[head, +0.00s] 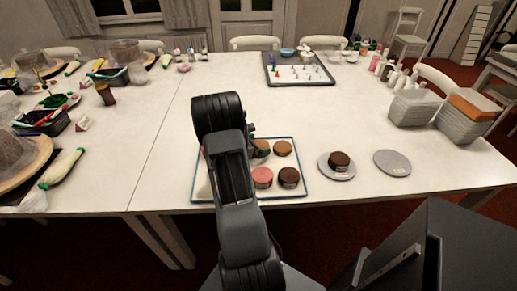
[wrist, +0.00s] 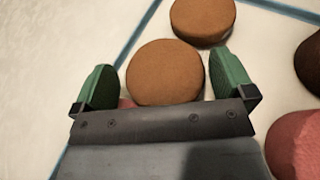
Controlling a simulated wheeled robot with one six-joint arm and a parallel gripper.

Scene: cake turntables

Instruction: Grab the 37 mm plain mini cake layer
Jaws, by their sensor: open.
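Two light-brown round cake layers lie on the tray. Which one is the 37 mm plain layer I cannot read from their looks. In the wrist view one brown layer (wrist: 165,72) is between the green fingers of my gripper (wrist: 164,85). The fingers are open, with a gap to the layer on its left and a narrower one on its right. The other brown layer (wrist: 203,20) lies just beyond it; in the head view a brown layer (head: 282,148) shows right of my arm. My arm hides part of the tray's left side.
The blue-rimmed tray (head: 300,198) also holds a pink layer (head: 262,177) and a dark-brown layer (head: 289,177). A grey turntable (head: 326,172) bears a dark layer (head: 339,159); the turntable (head: 392,163) to its right is empty.

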